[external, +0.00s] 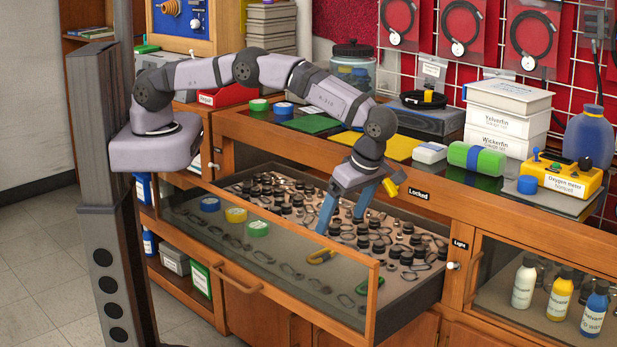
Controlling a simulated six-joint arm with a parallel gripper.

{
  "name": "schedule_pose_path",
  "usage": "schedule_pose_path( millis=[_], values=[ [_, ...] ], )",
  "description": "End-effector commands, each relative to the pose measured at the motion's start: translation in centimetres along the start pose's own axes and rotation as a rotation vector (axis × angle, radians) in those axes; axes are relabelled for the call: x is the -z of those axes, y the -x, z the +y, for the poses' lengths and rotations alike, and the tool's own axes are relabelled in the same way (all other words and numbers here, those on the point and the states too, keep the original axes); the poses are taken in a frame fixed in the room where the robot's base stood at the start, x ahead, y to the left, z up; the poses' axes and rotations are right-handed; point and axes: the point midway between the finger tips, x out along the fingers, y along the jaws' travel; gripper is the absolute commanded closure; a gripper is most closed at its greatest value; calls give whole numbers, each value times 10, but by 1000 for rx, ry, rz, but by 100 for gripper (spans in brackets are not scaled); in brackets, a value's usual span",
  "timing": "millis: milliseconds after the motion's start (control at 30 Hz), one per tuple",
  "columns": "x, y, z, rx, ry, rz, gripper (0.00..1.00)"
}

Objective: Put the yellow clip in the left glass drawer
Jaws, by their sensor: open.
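The left glass drawer (300,233) is pulled out, with a wooden frame and a glass front. A yellow clip (322,257) shows through the glass and appears to lie inside the drawer near its front. My gripper (342,222) points down over the drawer's inside, its two blue fingers apart and nothing visible between them. It is behind and above the yellow clip, apart from it. A yellow piece (394,185) shows beside my wrist; I cannot tell whether it is part of the gripper.
Rows of black-capped small parts and grey clips (290,200) fill the drawer. A closed glass compartment (545,290) with bottles is at right. Boxes and an oxygen meter (560,177) crowd the bench top.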

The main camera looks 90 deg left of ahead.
Motion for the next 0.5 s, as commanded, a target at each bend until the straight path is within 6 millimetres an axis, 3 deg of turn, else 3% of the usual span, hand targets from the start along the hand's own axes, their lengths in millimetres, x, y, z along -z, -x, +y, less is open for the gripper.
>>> schedule_pose_path(
  millis=[333, 500],
  values=[
    [1, 9, 0, 2, -7, 1, 13],
    [12, 9, 3, 13, -84, 2, 13]
  ],
)
